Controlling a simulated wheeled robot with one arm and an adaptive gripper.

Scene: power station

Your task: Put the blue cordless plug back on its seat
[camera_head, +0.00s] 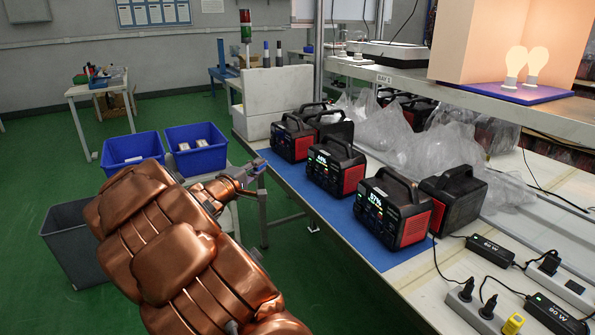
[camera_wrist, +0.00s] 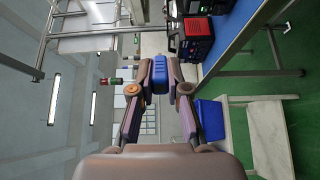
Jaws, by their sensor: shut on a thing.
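My gripper (camera_head: 252,170) is shut on the blue cordless plug (camera_wrist: 159,76). In the wrist view the plug sits between the two fingertips of my gripper (camera_wrist: 159,80). In the head view the gripper is in the air beside the left edge of the workbench, near the blue mat, and the plug looks small there. I cannot tell which spot is the blue plug's seat.
Several black-and-red power stations (camera_head: 392,210) stand on the blue mat (camera_head: 300,187). Black adapters (camera_head: 490,251) and cables lie at the right. Two blue bins (camera_head: 135,148) and a grey bin (camera_head: 70,237) are at the left. Two lit bulbs (camera_head: 514,62) stand on the shelf. Green floor is open at left.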

